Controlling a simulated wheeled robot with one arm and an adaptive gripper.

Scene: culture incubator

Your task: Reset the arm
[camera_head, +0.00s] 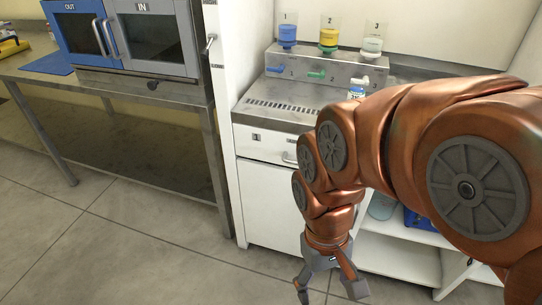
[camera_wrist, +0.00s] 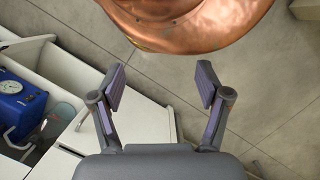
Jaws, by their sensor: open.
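My gripper (camera_head: 330,286) hangs at the end of my folded copper arm, low in front of the white cabinet, with its fingers pointing down. In the wrist view my gripper (camera_wrist: 163,90) has its two dark fingers wide apart with nothing between them. A copper part of my own body fills the top of that view, beyond the fingertips. My arm hides part of the cabinet and the bench top in the head view.
A steel bench top (camera_head: 270,112) carries a riser with blue, yellow and pale containers. A blue and grey IN/OUT incubator (camera_head: 150,40) stands on a steel table at left. A blue gauged device (camera_wrist: 20,108) sits in the low cabinet. The floor at left is clear.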

